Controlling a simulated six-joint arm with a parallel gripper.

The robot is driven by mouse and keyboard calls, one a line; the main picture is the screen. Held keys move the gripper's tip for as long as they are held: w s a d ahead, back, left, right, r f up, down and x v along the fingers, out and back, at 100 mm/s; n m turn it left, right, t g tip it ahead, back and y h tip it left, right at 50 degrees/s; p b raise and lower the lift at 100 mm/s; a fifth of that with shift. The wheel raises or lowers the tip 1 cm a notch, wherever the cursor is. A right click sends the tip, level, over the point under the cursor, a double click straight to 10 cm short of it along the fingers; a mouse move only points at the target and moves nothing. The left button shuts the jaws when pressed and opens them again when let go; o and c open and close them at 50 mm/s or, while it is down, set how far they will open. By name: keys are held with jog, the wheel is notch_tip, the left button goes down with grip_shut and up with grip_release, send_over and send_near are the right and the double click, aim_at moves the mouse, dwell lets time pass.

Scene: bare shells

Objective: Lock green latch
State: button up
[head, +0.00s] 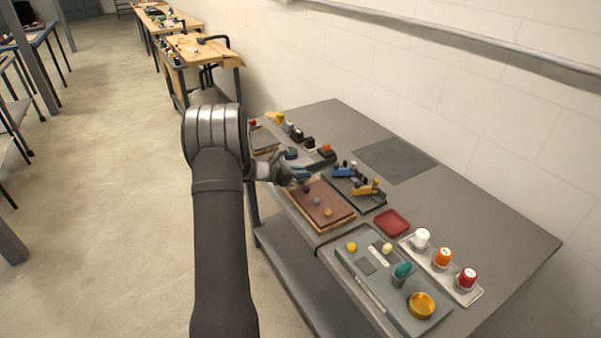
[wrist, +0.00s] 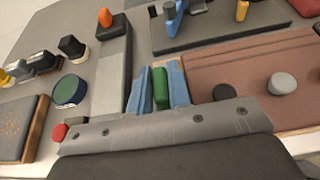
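A green upright piece (wrist: 160,88), which looks like the green latch, shows between the two blue fingers of my gripper (wrist: 159,88) in the wrist view. The fingers stand close on both sides of it, with almost no gap visible. Its lower part is hidden behind the gripper body. In the head view my gripper (head: 300,174) is low over the workbench, at the left edge of the brown board (head: 322,212). The green piece cannot be made out there.
A dark green round knob (wrist: 70,91) and several black knobs are to the left. A dark tray (head: 366,200) with blue and yellow parts lies behind. A grey panel (head: 352,271) with a teal lever (head: 402,271), a red dish (head: 392,222) and coloured cups are nearer the front.

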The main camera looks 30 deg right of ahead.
grip_shut()
jog(key=shift+m+g, duration=0.4)
jog(key=shift+g, duration=0.1)
jog(key=m+g+y, duration=0.1)
jog(key=m+g, duration=0.3)
jog(key=g, duration=0.1)
jog(key=shift+f+m, duration=0.1)
jog(key=shift+m, duration=0.2)
jog(key=m+g+y, duration=0.3)
jog(key=m+g, duration=0.1)
jog(key=shift+m+y, duration=0.3)
jog(key=shift+y, duration=0.1)
jog(key=shift+m+g+y, duration=0.3)
jog(key=shift+g, duration=0.1)
jog(key=o, duration=0.5)
grip_release()
